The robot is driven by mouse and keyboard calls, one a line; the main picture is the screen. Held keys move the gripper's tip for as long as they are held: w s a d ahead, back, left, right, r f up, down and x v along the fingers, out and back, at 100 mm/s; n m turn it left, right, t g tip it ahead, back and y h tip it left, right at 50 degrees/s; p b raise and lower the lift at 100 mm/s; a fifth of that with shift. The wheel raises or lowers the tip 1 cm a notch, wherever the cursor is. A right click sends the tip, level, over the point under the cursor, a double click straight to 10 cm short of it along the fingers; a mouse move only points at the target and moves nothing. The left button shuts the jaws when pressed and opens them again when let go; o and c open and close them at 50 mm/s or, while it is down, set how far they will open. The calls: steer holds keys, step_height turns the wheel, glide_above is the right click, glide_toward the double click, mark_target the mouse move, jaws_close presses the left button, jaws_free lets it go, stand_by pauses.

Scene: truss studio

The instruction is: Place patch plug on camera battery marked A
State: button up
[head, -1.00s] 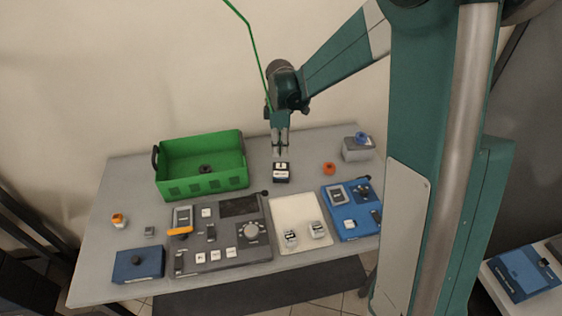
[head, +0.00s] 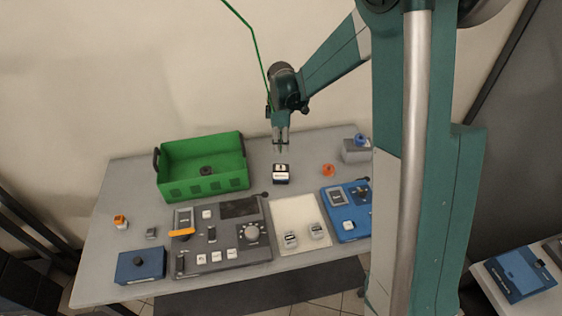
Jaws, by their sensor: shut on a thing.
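My gripper (head: 280,147) points down above the back middle of the table. It is shut on a small dark thing, which I take for the patch plug (head: 280,150); it is too small and mostly hidden between the fingers to see well. Just below stands a black block with a white top (head: 281,173), apparently a camera battery, with a gap between it and the gripper. Its marking is too small to read. Two grey battery-like blocks, one on the left (head: 290,239) and one on the right (head: 317,231), sit on a white tray; their letters cannot be read.
A green crate (head: 173,188) with a dark ring inside stands at the back left. A grey control panel (head: 215,261) fills the front middle, with a blue panel (head: 349,226) to the right. An orange thing (head: 328,170) and a grey box (head: 355,152) stand at right.

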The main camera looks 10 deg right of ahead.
steer(key=shift+f, duration=1.75)
steer(key=shift+f, duration=0.1)
steer(key=shift+f, duration=1.95)
steer(key=shift+f, duration=0.15)
steer(key=o, duration=0.9)
steer(key=shift+r, duration=0.25)
steer(key=shift+r, duration=5.9)
